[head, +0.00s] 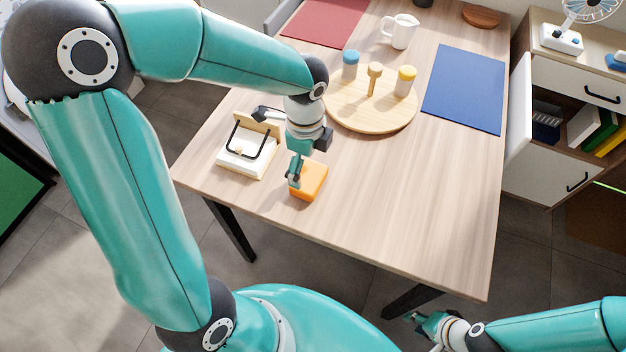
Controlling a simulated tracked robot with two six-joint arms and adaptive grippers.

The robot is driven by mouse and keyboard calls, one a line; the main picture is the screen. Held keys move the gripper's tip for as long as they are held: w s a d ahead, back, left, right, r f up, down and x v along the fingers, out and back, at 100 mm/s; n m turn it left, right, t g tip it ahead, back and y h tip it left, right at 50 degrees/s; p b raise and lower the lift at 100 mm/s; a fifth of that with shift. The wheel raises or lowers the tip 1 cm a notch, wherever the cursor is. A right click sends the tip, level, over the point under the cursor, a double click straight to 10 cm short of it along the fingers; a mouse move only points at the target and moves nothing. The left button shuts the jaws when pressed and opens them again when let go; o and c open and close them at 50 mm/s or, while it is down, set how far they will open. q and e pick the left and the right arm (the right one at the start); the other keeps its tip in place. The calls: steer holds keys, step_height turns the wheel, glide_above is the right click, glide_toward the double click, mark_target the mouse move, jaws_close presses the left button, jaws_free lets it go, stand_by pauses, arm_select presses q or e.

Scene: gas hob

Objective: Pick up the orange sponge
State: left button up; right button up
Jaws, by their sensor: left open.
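The orange sponge (310,184) lies on the wooden table (400,220) near its front edge, to the right of the napkin holder. My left gripper (294,182) points down over the sponge's left side and is open. It partly covers the sponge, and I cannot tell whether the fingers touch it. My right gripper (420,322) is low at the bottom right, in front of the table and far from the sponge. Its fingers are too small to tell their opening.
A napkin holder (232,162) with a black bar stands left of the sponge. Behind are a round wooden board (350,118) with a blue-topped jar (350,62) and a yellow-topped jar (405,82), a white jug (401,32) and a blue mat (464,90). The table's right front is clear.

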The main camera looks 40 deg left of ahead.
mark_target(309, 175)
arm_select(q)
steer(key=f, duration=0.5)
steer(key=shift+w+d+f+b, duration=0.1)
steer(key=shift+d+f+b, duration=0.1)
steer(key=shift+b, duration=0.1)
steer(key=shift+r, duration=0.1)
steer(key=c, duration=0.6)
